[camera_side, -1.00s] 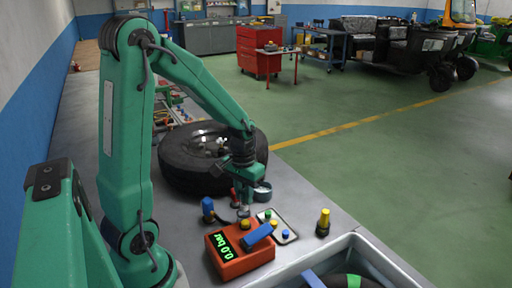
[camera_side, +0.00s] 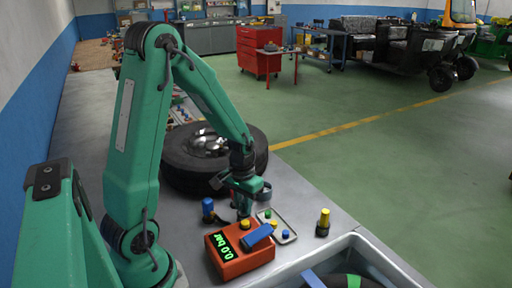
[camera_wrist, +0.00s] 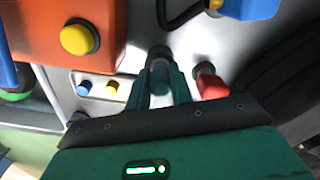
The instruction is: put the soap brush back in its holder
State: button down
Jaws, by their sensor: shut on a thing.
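My gripper (camera_side: 243,209) is low over the bench, between the tyre and the orange gauge box. In the wrist view its two green fingers (camera_wrist: 160,78) are closed around a dark grey-teal upright piece (camera_wrist: 159,58). This looks like the soap brush, though the fingers hide most of it. Its lower end is close to the bench; I cannot tell whether it touches.
The orange gauge box (camera_side: 239,253) stands in front, with a tray (camera_side: 289,236) of coloured buttons beside it. A blue-topped piece (camera_side: 208,206) is left, a red-handled piece (camera_wrist: 209,82) close right in the wrist view. The tyre (camera_side: 187,169) lies behind. A yellow-topped piece (camera_side: 324,220) stands right.

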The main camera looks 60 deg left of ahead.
aim_at(243, 202)
jog(key=shift+f, duration=0.1)
jog(key=c, duration=1.2)
grip_release()
jog(key=shift+c, duration=0.2)
notch_tip(243, 202, up, 12)
jog(key=shift+d+r, duration=0.1)
jog(key=shift+r, duration=0.1)
jog(key=s+d+r+m+t, duration=0.4)
jog(key=s+d+r, duration=0.4)
jog(key=d, duration=0.4)
jog(key=shift+r+m+t, duration=0.4)
jog(key=shift+t, duration=0.4)
